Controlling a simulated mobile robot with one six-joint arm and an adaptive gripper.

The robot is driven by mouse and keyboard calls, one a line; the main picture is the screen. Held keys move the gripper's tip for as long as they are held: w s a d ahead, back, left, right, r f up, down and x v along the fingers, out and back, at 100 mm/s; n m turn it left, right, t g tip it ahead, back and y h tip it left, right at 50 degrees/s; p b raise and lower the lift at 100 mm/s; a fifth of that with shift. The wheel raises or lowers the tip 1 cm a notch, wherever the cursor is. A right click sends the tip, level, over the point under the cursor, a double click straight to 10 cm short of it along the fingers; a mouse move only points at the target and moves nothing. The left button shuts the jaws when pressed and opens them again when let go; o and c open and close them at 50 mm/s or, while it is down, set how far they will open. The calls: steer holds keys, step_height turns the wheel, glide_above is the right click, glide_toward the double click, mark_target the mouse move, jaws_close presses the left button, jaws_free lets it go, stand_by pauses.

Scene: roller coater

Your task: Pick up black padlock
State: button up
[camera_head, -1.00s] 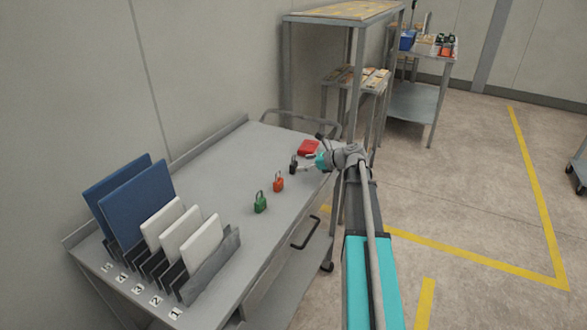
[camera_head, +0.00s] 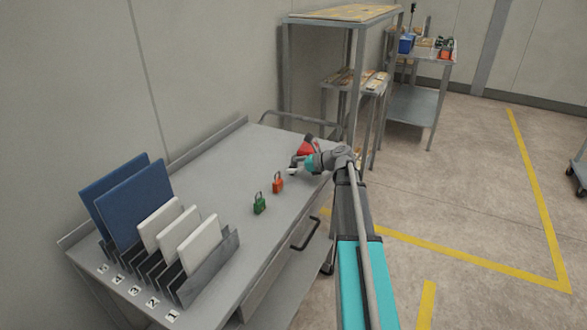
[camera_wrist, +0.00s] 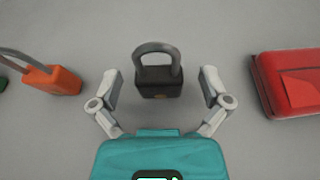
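The black padlock (camera_wrist: 159,82) sits on the grey bench top in the wrist view, its shackle toward the top of the picture. My gripper (camera_wrist: 161,82) is open, with one finger on each side of the padlock and a visible gap on both sides. In the head view my gripper (camera_head: 296,167) is low over the far part of the bench, and it mostly hides the black padlock there.
An orange padlock (camera_wrist: 53,79) stands to the left and a red object (camera_wrist: 290,83) lies to the right. A green padlock (camera_head: 259,203) and a rack (camera_head: 212,268) with blue and white panels stand nearer on the bench (camera_head: 222,172).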

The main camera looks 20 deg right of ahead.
steer(key=c, duration=1.2)
steer(key=shift+r, duration=0.2)
steer(key=shift+c, duration=0.2)
step_height(320, 180, up, 2)
steer(key=shift+r+p, duration=0.1)
steer(key=shift+p, duration=1.15)
steer(key=s+r+p, duration=1)
steer(key=s, duration=0.4)
steer(key=shift+d+r, duration=0.25)
steer(key=shift+d, duration=0.2)
